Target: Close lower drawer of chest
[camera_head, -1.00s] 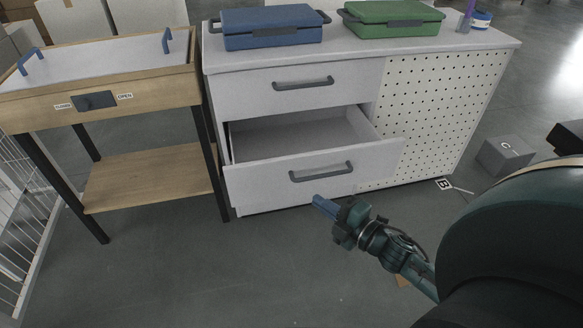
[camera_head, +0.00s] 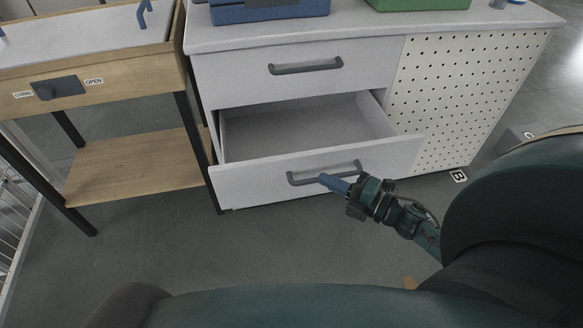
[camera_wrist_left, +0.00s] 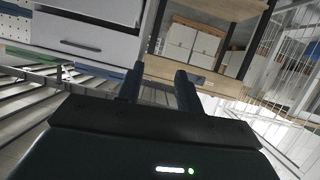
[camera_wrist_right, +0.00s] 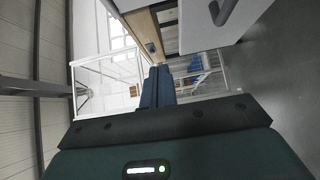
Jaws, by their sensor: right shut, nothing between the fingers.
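The chest (camera_head: 400,45) is white with a perforated right side. Its lower drawer (camera_head: 245,186) is pulled out, and its empty inside shows. A dark bar handle (camera_head: 297,181) is on the drawer front. My right gripper (camera_head: 325,180) is shut and empty, with its blue fingertips overlapping the handle in the head view; I cannot tell whether they touch. The shut fingers also show in the right wrist view (camera_wrist_right: 157,88), beside a white panel with a dark handle (camera_wrist_right: 222,10). My left gripper (camera_wrist_left: 158,85) is open and empty in the left wrist view, outside the head view.
The upper drawer (camera_head: 235,72) is shut. A blue case (camera_head: 270,8) and a green case (camera_head: 420,3) stand on the chest top. A wooden table (camera_head: 130,70) with a lower shelf stands close on the left. The floor in front is clear.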

